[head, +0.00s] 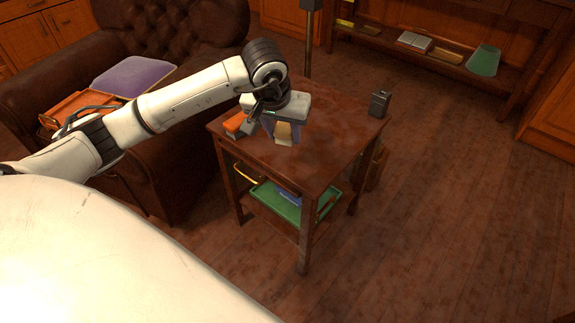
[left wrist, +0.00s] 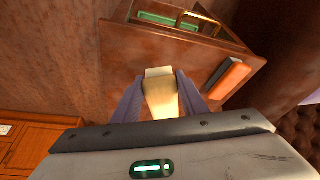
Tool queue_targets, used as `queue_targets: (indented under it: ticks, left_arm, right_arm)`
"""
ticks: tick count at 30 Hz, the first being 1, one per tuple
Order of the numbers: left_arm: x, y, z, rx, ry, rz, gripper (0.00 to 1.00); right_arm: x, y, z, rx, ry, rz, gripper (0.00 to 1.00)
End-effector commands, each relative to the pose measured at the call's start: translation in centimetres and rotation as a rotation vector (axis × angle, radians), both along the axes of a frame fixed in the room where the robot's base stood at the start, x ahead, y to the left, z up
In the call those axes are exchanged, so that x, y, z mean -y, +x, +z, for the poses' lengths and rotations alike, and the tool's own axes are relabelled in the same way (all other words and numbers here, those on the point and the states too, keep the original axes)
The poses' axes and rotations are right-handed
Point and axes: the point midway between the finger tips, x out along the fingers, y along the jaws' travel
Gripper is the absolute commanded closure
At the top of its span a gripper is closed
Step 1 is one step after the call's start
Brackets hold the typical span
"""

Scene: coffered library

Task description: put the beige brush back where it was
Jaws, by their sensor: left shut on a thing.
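The beige brush (head: 284,132) is between the fingers of my left gripper (head: 283,137), over the left part of the small wooden table (head: 325,150). In the left wrist view the beige brush (left wrist: 161,96) shows as a pale block, clasped between the two purplish fingers of my left gripper (left wrist: 160,84). The gripper is shut on it and points down at the tabletop. I cannot tell whether the brush touches the table. My right gripper is not in view.
An orange and grey block (head: 236,123) lies on the table just left of the brush. A dark small canister (head: 379,103) stands at the far right corner. A green tray (head: 283,206) sits on the lower shelf. The tabletop's middle and front are clear.

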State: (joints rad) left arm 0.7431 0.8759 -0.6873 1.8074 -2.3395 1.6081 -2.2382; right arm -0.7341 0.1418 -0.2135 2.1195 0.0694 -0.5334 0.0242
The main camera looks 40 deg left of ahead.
Motion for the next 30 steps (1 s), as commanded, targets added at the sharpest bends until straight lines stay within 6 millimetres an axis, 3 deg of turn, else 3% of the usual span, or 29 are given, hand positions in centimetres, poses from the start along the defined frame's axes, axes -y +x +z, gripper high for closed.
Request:
queue_targets:
  ticks: [1,6,14,19,30]
  left_arm:
    - [0.0,-0.1,-1.3,-0.005,-0.001,0.001,0.79]
    - [0.0,-0.1,-4.3,-0.004,-0.001,0.002,0.79]
    - [0.0,-0.1,-6.5,-0.002,0.000,0.000,0.79]
    - [0.0,-0.1,-9.0,-0.003,0.000,0.001,0.79]
    - [0.0,0.0,-9.5,0.001,0.001,0.000,0.79]
  right_arm:
    - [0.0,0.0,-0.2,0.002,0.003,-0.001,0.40]
    - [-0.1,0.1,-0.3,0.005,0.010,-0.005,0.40]
    - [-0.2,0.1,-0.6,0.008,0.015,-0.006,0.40]
    - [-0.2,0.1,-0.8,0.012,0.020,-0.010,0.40]
    - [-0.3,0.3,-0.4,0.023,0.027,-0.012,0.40]
